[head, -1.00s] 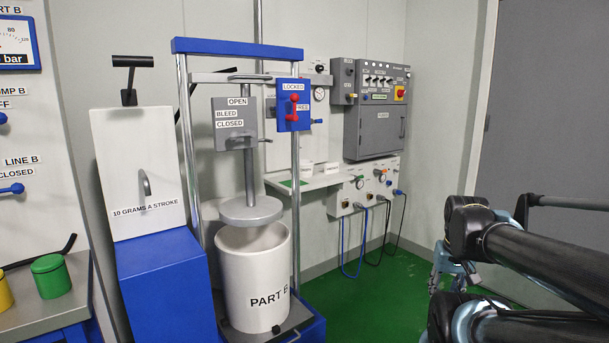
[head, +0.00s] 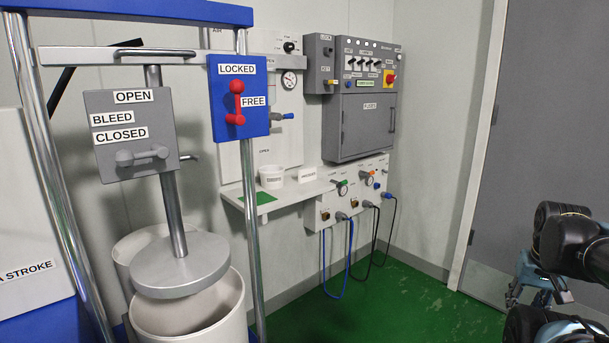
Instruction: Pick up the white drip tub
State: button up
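A small white tub (head: 272,177) with a label too small to read stands upright on the pale wall shelf (head: 300,192), at the back, right of the drum press. It fits the drip tub. My gripper (head: 534,290) is at the lower right, partly hidden by my own arm. It is well right of the tub and nearer to me, not touching it. Its fingers are too small and covered to tell whether they are open.
A press frame with a round plate (head: 180,265) over a white drum (head: 195,318) stands at front left. A green mat (head: 258,198) lies on the shelf near the tub. Cables (head: 348,262) hang below. Green floor (head: 400,305) is clear in the middle.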

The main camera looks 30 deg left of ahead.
aim_at(272, 176)
jog(key=u, duration=0.2)
jog(key=i, duration=1.1)
jog(key=u, duration=0.8)
jog(key=i, duration=0.4)
jog(key=u, duration=0.2)
